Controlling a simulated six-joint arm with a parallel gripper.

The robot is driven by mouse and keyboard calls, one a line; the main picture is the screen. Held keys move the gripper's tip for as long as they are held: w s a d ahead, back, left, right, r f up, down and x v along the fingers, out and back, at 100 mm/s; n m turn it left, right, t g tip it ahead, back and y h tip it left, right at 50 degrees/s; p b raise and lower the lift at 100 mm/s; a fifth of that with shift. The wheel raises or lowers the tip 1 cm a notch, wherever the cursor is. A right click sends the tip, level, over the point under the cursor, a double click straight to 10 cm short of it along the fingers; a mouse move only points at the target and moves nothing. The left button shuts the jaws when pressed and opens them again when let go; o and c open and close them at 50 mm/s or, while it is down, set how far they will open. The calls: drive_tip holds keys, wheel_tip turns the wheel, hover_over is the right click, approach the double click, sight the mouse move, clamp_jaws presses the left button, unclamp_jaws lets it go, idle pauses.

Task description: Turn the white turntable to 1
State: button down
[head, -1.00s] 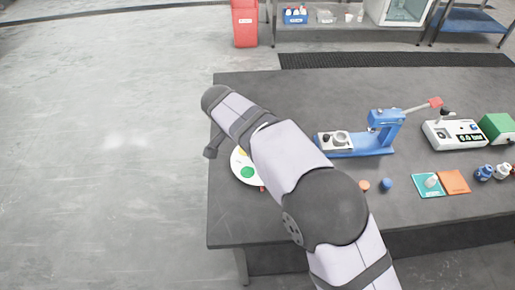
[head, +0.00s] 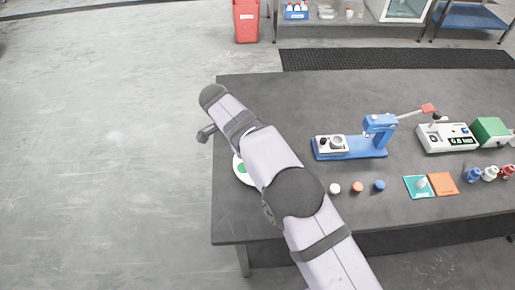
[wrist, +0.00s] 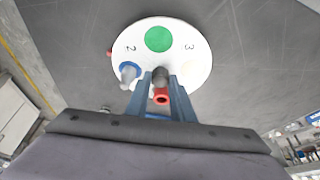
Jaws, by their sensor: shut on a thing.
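The white turntable (wrist: 197,68) fills the upper middle of the wrist view. It carries a green disc (wrist: 159,39) at its far side, and the printed figures 2 (wrist: 130,48) and 3 (wrist: 190,47) show. A small red tab (wrist: 109,53) is at its left rim. My gripper (wrist: 162,86) is at the near part of the turntable, its blue fingers shut on a dark grey knob (wrist: 160,76) with a red ringed piece (wrist: 161,97) close by. The figure 1 is not visible. In the head view my arm hides most of the turntable (head: 239,176).
A blue-ringed grey piece (wrist: 130,72) sits on the turntable left of my fingers. Bare floor lies left of the table.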

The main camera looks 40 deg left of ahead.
drive_tip(key=shift+w+a+r+m+h+p, duration=0.1)
drive_tip(key=shift+m+h+p, duration=0.2)
drive_tip(key=shift+m+p, duration=1)
drive_tip(key=c, duration=1.5)
unclamp_jaws()
drive_tip(key=shift+g, duration=0.3)
drive_tip(key=shift+c, duration=0.2)
drive_tip(key=shift+r, duration=0.7)
wheel_tip(320, 180, up, 9)
drive_tip(key=p, duration=0.7)
drive_tip(key=shift+f, duration=0.2)
